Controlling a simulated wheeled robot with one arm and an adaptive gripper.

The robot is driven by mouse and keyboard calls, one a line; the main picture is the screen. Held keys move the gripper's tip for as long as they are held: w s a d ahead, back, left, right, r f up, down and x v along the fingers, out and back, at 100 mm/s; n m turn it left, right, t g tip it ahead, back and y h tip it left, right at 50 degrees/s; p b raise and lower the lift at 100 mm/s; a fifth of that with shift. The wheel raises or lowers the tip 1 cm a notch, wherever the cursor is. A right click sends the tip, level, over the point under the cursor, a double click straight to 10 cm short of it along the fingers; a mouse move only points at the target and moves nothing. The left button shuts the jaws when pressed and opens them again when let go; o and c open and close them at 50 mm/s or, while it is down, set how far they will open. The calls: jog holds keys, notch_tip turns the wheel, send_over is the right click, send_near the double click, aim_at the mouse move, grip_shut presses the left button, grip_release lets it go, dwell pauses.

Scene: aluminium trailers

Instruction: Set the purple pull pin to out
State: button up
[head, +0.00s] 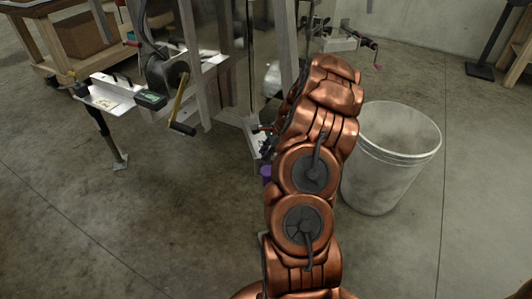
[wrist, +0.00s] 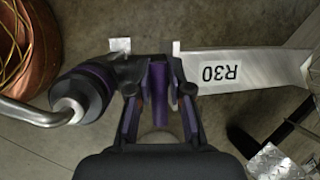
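A narrow purple piece (wrist: 158,92), seemingly part of the purple pull pin, stands between the fingers of my gripper (wrist: 158,95) in the wrist view. The fingers are spread on both sides of it, with a gap visible on each side; I cannot tell whether either touches it. A black cylinder with purple bands (wrist: 88,94) and a bent metal rod lies left of the fingers. In the head view, a small purple patch (head: 266,171) shows at the left edge of my copper arm, which hides the gripper and most of the pin area.
A metal plate marked R30 (wrist: 245,70) extends right of the gripper. A white bucket (head: 392,160) stands right of my arm. A trailer frame with a winch and crank handle (head: 182,115) is at left. The floor at front left is clear.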

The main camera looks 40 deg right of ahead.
jog(key=o, duration=0.4)
jog(key=shift+r, duration=0.1)
jog(key=v, duration=1.1)
jog(key=shift+s+d+r, duration=0.1)
jog(key=shift+s+r, duration=0.1)
jog(key=shift+r, duration=0.15)
